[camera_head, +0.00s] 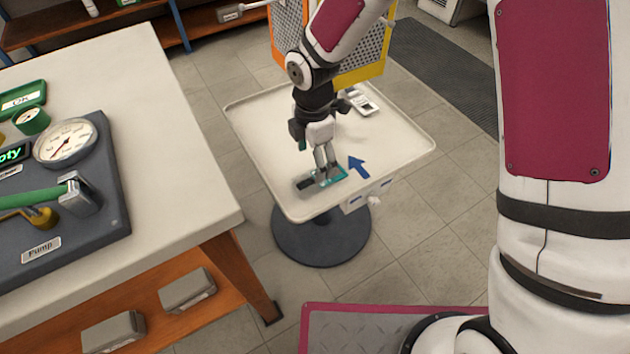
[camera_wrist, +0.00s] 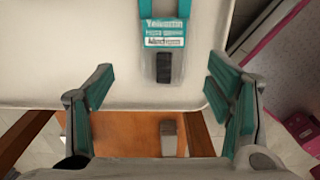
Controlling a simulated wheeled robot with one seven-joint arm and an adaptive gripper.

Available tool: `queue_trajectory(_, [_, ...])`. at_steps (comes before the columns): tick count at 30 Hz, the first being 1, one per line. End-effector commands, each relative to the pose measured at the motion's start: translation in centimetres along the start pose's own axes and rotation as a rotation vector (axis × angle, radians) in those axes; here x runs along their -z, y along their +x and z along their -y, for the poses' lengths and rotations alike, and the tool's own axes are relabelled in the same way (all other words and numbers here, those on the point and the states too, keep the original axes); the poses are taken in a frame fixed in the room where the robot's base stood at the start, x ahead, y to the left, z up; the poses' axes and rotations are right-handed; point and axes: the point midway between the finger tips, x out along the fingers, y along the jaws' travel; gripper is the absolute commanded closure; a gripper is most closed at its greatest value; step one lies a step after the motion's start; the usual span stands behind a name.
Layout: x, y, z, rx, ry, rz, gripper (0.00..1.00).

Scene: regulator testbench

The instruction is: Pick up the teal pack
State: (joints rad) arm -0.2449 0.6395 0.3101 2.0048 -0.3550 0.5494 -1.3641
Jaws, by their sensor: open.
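The teal pack (camera_wrist: 165,28) lies on the white tray-topped stand, with a white label and a dark block at its near end. In the wrist view it is at the top centre, beyond the fingertips and partly cut off by the picture's edge. In the head view the teal pack (camera_head: 339,174) is near the tray's front edge, partly hidden by my gripper (camera_head: 323,167). My gripper points down over it. In the wrist view my gripper (camera_wrist: 162,88) is open, its teal-padded fingers wide apart with nothing between them.
The white tray (camera_head: 270,130) has a raised rim and a blue arrow (camera_head: 357,166). A white device (camera_head: 360,101) lies at the back, near an orange-yellow perforated panel (camera_head: 375,55). A workbench (camera_head: 175,150) with a gauge panel stands left. The tray's right side is clear.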

Motion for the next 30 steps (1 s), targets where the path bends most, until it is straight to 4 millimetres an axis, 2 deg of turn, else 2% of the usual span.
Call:
queue_trajectory(8, [-0.1, 1.7, 0.1, 0.0, 0.001, 0.001, 0.27])
queue_trajectory(18, [-0.3, 6.1, 0.6, 0.002, 0.001, 0.001, 0.27])
queue_trajectory(25, [-0.3, 6.2, 0.6, -0.001, 0.002, 0.001, 0.27])
queue_trajectory(26, [-0.3, 6.2, 0.5, -0.001, 0.002, 0.001, 0.29])
queue_trajectory(30, [-0.3, 6.2, 0.6, -0.001, 0.002, 0.001, 0.61])
